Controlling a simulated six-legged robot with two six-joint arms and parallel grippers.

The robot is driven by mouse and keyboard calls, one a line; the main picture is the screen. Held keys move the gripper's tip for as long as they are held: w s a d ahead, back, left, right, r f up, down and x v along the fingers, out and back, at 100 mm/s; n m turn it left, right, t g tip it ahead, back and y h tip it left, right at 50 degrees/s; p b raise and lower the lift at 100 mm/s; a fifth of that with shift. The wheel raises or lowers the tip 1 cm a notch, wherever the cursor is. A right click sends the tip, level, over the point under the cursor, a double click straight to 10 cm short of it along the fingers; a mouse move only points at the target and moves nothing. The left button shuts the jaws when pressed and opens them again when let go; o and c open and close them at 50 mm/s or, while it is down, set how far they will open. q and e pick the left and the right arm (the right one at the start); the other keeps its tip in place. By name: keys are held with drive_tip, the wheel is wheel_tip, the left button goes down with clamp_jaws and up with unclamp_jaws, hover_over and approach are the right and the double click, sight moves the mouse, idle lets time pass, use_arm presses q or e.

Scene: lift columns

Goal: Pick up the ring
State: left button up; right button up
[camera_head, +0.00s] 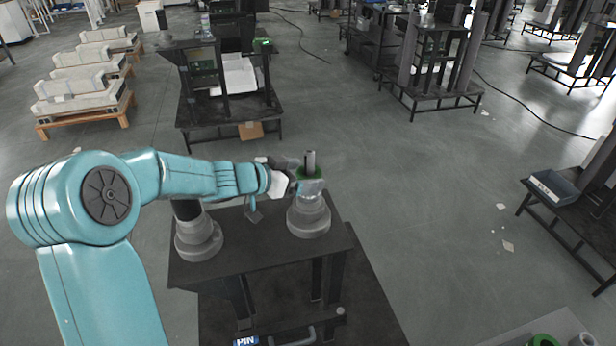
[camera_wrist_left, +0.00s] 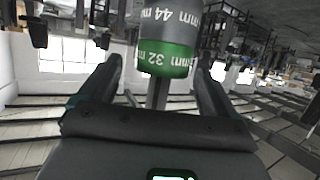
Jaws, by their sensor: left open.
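A green ring (camera_head: 312,172) sits around the upper part of a grey stepped column (camera_head: 309,217) on the black table (camera_head: 262,258). In the left wrist view the green ring (camera_wrist_left: 168,58), marked "32 mm", shows with a grey section marked "44 mm" behind it. My left gripper (camera_head: 296,176) is open at the column's top. In the left wrist view its two fingers (camera_wrist_left: 157,92) stand apart on either side of the thin post, with the ring just beyond; I cannot tell whether they touch it. My right gripper is not in view.
A second stepped column (camera_head: 198,240) with a black post stands left on the same table, under my left arm. Another green ring (camera_head: 543,341) shows at the bottom right edge. A bench with a blue-grey box (camera_head: 554,187) stands right. Floor between is open.

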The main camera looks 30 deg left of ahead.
sight(304, 174)
use_arm(q)
drive_tip(key=x, duration=0.3)
drive_tip(key=shift+w+a+f, duration=0.1)
drive_tip(key=shift+a, duration=0.05)
drive_tip(key=shift+s+r, duration=0.2)
drive_tip(key=shift+s, duration=0.15)
drive_tip(key=c, duration=0.6)
drive_tip(key=shift+w+f, duration=0.1)
drive_tip(key=shift+w, duration=0.1)
drive_tip(key=c, duration=0.6)
wheel_tip(304, 174, up, 20)
drive_tip(key=p, duration=0.9)
